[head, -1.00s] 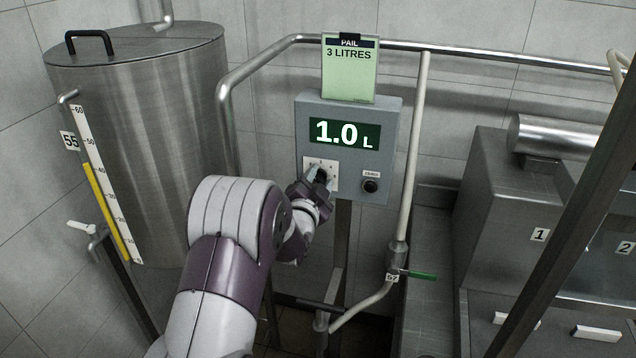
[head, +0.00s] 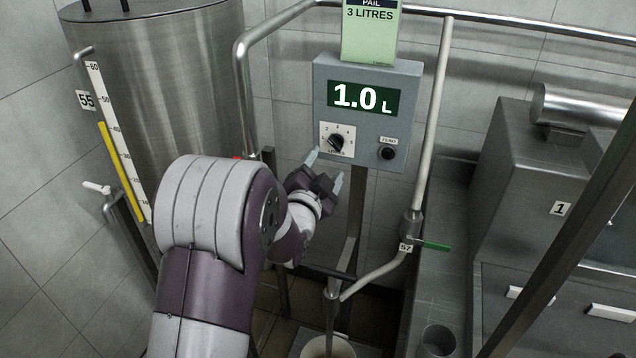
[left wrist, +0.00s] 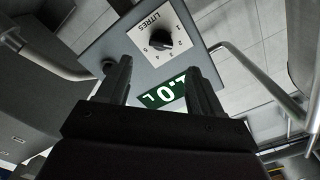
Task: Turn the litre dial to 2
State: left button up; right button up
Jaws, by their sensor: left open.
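The litre dial (head: 335,142) is a black knob on a white numbered plate on the grey control box (head: 320,85). The green display (head: 365,98) above it reads 1.0 L. My left gripper (head: 328,168) is open and empty, just below the dial and apart from it. In the left wrist view the dial (left wrist: 160,39) shows beyond the two spread fingers (left wrist: 160,80), with nothing between them. The exact number that the knob points at is too small to tell. My right gripper is not seen.
A black button (head: 387,153) marked ZERO sits right of the dial. A green card (head: 369,32) above the box reads PAIL 3 LITRES. A steel tank (head: 160,80) stands at left. Pipes (head: 436,120) run beside the box, with a green-handled valve (head: 433,245) at 57. A pail (head: 328,347) stands below.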

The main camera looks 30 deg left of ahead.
pick_arm(q)
jog(key=v, duration=0.4)
jog(key=shift+s, duration=0.1)
